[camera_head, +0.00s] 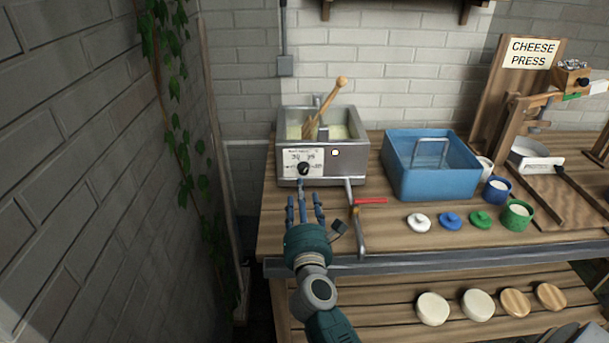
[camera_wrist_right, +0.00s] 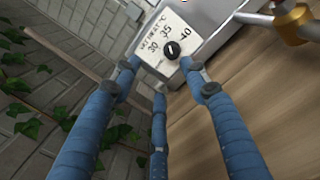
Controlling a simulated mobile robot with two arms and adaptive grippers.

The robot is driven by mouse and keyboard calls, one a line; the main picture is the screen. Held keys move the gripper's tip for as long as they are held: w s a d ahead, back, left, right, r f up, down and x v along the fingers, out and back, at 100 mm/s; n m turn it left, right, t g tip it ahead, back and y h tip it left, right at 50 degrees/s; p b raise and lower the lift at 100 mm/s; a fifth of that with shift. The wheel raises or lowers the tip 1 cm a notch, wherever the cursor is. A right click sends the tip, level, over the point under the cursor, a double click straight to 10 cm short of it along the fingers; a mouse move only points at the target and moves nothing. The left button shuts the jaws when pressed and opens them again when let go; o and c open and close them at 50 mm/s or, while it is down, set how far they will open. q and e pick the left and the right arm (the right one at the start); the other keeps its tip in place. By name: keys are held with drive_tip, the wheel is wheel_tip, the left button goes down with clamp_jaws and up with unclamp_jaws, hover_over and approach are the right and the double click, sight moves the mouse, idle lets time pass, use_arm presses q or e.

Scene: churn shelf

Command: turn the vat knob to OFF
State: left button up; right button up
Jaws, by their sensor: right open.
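The vat (camera_head: 347,163) is a grey metal box at the left end of the wooden table. It holds a pale content and a wooden paddle (camera_head: 325,108). Its black knob (camera_head: 303,169) sits on a white dial plate with numbers on the front face. In the right wrist view the knob (camera_wrist_right: 172,49) carries a short white mark, and 30, 35 and 40 are readable around it. My right gripper (camera_head: 304,202) is open and empty in front of and below the knob. Its blue fingers (camera_wrist_right: 160,76) are spread and look apart from the knob. My left gripper is not in view.
A tap with a red handle (camera_head: 370,201) juts out right of my gripper. A wooden cheese press (camera_head: 498,100) stands at far right. A brick wall (camera_head: 80,180) is close on the left.

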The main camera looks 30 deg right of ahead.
sight(304, 171)
drive_tip(key=shift+w+d+f+m+g, duration=0.1)
drive_tip(key=shift+d+f+m+g, duration=0.3)
drive_tip(key=shift+m, duration=0.4)
drive_tip(key=shift+w+d+f+h, duration=0.15)
drive_tip(key=shift+d+h, duration=0.05)
drive_tip(key=shift+h, duration=0.1)
drive_tip(key=x, duration=1)
drive_tip(key=shift+w+d+f+p, duration=0.1)
drive_tip(key=shift+w+p, duration=0.05)
drive_tip(key=shift+p, duration=0.15)
clamp_jaws()
